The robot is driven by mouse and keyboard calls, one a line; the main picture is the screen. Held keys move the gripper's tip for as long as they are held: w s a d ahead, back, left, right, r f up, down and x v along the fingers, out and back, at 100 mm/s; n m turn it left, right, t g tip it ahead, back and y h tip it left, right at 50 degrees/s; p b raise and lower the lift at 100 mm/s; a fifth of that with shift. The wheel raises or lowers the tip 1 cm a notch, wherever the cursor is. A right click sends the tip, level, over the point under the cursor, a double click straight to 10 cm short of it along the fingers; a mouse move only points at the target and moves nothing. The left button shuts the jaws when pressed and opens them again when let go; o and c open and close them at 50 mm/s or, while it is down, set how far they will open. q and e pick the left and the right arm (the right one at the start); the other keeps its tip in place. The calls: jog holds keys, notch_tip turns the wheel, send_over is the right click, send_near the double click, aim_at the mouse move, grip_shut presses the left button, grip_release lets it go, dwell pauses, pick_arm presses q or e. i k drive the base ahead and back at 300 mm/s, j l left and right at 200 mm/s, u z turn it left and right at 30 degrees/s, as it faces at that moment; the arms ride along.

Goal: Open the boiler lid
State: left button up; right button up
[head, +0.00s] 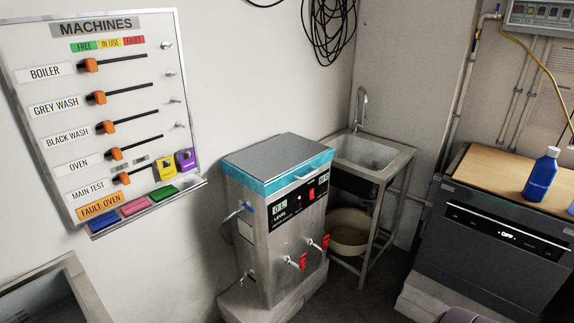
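The boiler (262,240) is a steel box in the middle of the head view, standing on a pale block. Its lid (278,160) is a flat grey top with a bright blue rim, and it lies shut on the body. A light handle-like strip (308,172) shows on the rim's front right side. The front has a dark panel with small displays and a red switch, and red-handled taps (302,261) below. Neither of my grippers is in view.
A steel sink (372,152) stands behind the boiler at the right, with a basin (348,232) beneath it. A dark machine (490,245) with a wooden top and blue bottle (541,173) stands at the right. A machines board (150,55) hangs on the left wall.

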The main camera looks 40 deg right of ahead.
aim_at(267, 167)
jog(key=z, duration=1.5)
